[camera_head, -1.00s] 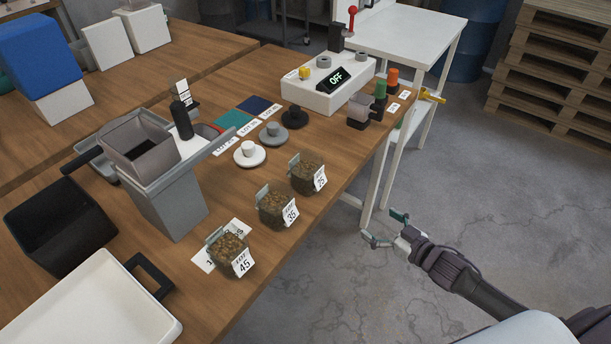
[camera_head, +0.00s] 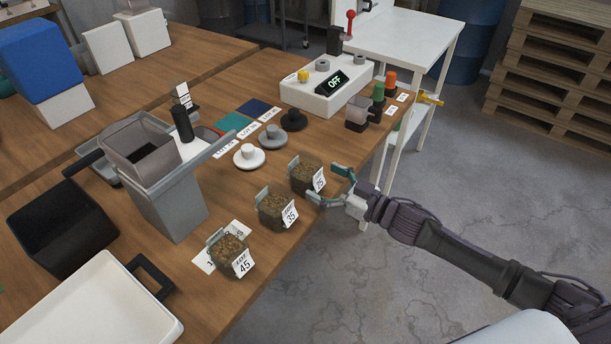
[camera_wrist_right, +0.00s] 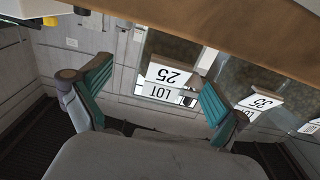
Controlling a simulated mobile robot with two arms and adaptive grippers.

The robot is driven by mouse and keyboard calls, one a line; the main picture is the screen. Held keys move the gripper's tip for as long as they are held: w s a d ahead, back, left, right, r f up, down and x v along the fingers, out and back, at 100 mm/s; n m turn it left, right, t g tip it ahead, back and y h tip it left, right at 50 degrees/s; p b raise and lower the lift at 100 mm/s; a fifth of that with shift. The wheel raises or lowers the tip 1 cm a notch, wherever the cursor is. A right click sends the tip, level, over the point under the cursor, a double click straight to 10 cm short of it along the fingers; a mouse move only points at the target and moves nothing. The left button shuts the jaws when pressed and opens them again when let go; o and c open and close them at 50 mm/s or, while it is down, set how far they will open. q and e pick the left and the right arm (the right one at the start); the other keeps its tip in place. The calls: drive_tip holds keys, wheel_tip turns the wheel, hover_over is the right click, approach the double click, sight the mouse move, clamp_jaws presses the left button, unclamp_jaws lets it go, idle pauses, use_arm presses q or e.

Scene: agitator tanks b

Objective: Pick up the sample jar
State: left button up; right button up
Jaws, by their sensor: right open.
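Three square jars with brown grainy contents stand along the bench's right edge: the LOT 25 jar (camera_head: 306,172), the LOT 35 jar (camera_head: 272,208) and the LOT 45 jar (camera_head: 228,250). Which one is the sample jar, I cannot tell. My right gripper (camera_head: 329,186) is open and empty, just right of the LOT 25 jar, its fingers pointing at the labelled side. In the right wrist view, the LOT 25 jar (camera_wrist_right: 176,48) shows between and beyond the open fingers (camera_wrist_right: 155,74); contact is not clear. The LOT 35 jar (camera_wrist_right: 240,76) is to its right. My left gripper is not in view.
The brown wooden bench (camera_head: 235,296) holds a grey hopper unit (camera_head: 172,200), a white tray (camera_head: 95,320), lids with knobs (camera_head: 249,156) and a white control box (camera_head: 322,92) reading OFF. A white side table (camera_head: 405,35) stands behind. Open floor (camera_head: 480,190) lies right of the bench.

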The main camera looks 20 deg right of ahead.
sight(318, 168)
drive_tip(key=x, duration=0.4)
drive_tip(key=shift+w+a+f+p, duration=0.1)
drive_tip(key=shift+a+f+p, duration=0.1)
drive_tip(key=shift+a+p, duration=0.25)
drive_tip(key=c, duration=1.4)
drive_tip(key=shift+r, duration=0.25)
drive_tip(key=shift+r, duration=1.7)
drive_tip(key=shift+d+r, duration=0.1)
drive_tip(key=shift+r, duration=0.1)
drive_tip(key=shift+s+d+r+b, duration=0.2)
drive_tip(key=shift+s+d+r, duration=0.9)
drive_tip(key=shift+s+d, duration=0.25)
drive_tip(key=shift+s+d+r+b, duration=0.15)
drive_tip(key=shift+s+d+r, duration=1.05)
drive_tip(key=shift+d, duration=0.3)
drive_tip(key=shift+s+d+r+b, duration=0.2)
drive_tip(key=shift+s+d+r, duration=0.85)
drive_tip(key=shift+s+d, duration=0.3)
